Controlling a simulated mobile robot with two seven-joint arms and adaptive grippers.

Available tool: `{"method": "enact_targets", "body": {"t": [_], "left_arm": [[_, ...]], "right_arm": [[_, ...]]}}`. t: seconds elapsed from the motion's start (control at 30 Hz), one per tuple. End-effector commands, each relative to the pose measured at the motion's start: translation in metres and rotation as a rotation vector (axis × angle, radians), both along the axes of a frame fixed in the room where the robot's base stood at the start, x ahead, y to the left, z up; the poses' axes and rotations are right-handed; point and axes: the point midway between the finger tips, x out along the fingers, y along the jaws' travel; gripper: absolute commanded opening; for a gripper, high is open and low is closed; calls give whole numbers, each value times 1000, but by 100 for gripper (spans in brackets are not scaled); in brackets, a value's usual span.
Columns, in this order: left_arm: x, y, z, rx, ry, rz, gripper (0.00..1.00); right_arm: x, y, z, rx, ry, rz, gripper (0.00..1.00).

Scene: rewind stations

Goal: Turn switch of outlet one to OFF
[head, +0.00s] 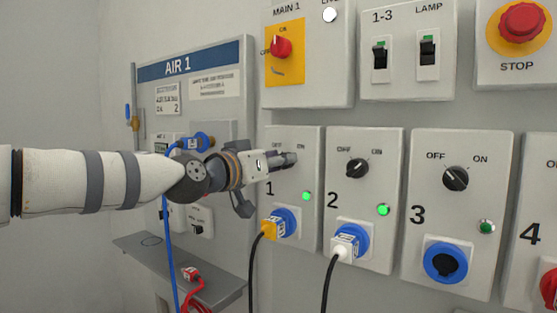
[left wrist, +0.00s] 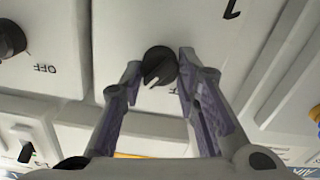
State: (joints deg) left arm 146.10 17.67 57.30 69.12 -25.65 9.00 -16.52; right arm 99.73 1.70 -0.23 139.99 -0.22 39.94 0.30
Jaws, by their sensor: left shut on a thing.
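The outlet one panel (head: 309,225) is a grey box marked 1, with a lit green lamp (head: 306,196) and a yellow plug (head: 271,229) in its blue socket. Its black rotary switch (left wrist: 158,66) shows in the left wrist view between my fingertips, with a white pointer mark towards the lower left of that view. My left gripper (left wrist: 160,64) is shut on this switch, one finger on each side. In the head view my left gripper (head: 287,160) covers the switch and part of its labels. My right gripper is in neither view.
Outlet two's panel (head: 390,240) is close on the right, with its own switch (head: 357,168) and a white plug (head: 343,247). Outlet three (head: 415,280) follows, its socket empty. Above are the main switch box (head: 325,80) and red stop button (head: 522,22). A grey shelf (head: 140,241) juts out lower left.

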Motion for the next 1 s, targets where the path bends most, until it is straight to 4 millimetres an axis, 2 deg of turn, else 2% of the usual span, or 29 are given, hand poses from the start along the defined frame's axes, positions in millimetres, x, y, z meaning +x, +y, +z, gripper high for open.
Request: {"method": "enact_targets", "body": {"t": [1.0], "left_arm": [[2,2,-2,-777,564,0,1]], "right_arm": [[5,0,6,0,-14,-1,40]]}}
